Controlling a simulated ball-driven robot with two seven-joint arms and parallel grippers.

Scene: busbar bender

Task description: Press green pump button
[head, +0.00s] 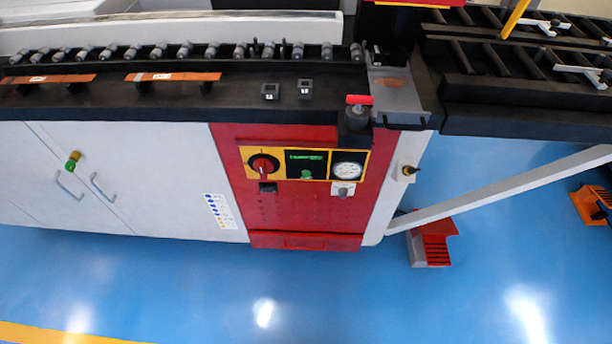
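The green pump button (306,174) is a small round green button on the black middle part of a yellow-framed control panel (247,155). The panel is on the red front of the machine. Green lettering shows just above the button. Left of it is a red rotary switch (264,167) on yellow, and right of it a round white gauge (346,171). Neither of my grippers is in view, and nothing covers the button.
A black worktop edge (150,107) juts out above the panel, with a red-topped knob (358,106) on it. A red foot pedal (436,248) stands on the blue floor to the right, below a slanting white bar (500,188). The floor in front (200,290) is clear.

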